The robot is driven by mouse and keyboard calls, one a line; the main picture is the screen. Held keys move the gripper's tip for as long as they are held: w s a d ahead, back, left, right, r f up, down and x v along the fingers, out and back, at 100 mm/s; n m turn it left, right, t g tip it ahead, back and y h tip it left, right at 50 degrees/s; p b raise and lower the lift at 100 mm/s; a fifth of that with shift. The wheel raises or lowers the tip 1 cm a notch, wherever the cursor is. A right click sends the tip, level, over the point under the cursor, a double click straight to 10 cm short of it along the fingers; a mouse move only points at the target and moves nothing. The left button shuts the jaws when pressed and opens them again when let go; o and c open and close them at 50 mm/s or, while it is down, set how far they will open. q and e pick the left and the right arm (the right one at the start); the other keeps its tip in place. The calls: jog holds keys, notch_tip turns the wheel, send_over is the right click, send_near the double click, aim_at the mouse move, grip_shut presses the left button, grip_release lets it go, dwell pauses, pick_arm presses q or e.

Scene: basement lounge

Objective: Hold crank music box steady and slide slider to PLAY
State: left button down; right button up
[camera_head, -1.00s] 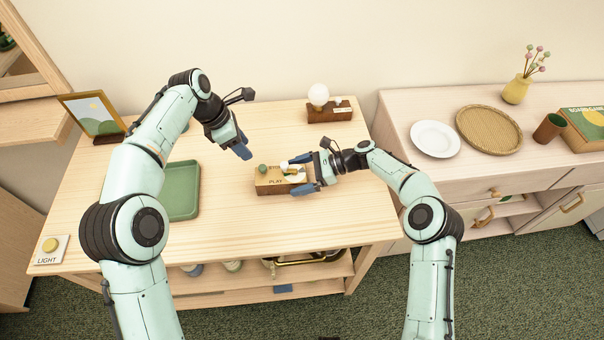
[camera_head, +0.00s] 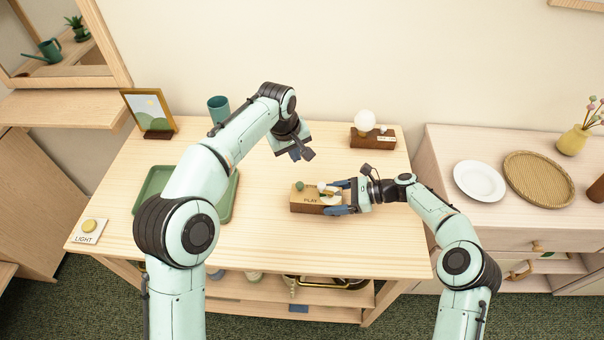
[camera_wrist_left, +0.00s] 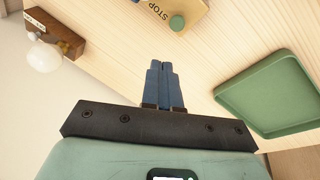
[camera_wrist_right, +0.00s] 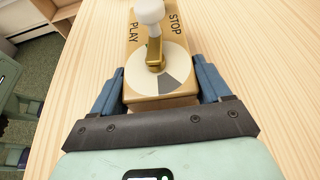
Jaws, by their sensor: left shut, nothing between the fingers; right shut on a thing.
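The crank music box (camera_head: 303,206) is a tan and brown box on the table, with PLAY lettered on its near side. Its green slider knob (camera_head: 300,186) is at the far left of the top, and shows beside STOP in the left wrist view (camera_wrist_left: 177,22). My right gripper (camera_head: 344,197) is shut on the box's right end. In the right wrist view its fingers straddle the box (camera_wrist_right: 160,102), below the white-knobbed crank (camera_wrist_right: 150,14) and dial. My left gripper (camera_head: 297,153) is shut and empty, beyond the box and apart from the slider.
A green tray (camera_head: 228,210) lies left of the box, partly hidden by my left arm. A bulb lamp on a wooden base (camera_head: 372,138) stands behind right. A picture frame (camera_head: 150,112), teal cup (camera_head: 218,107) and LIGHT button (camera_head: 89,226) are further left.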

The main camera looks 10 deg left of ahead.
aim_at(300, 187)
pick_arm(q)
jog(key=m, duration=0.2)
jog(key=d+m, duration=0.1)
jog(key=m, duration=0.2)
jog(key=w+r+m+t+y, duration=0.1)
jog(key=m, duration=0.1)
jog(key=shift+d+r+m, duration=0.1)
jog(key=shift+d+m, duration=0.2)
jog(key=shift+d, duration=0.05)
jog(key=shift+s+f, duration=0.2)
jog(key=shift+f, duration=4.9)
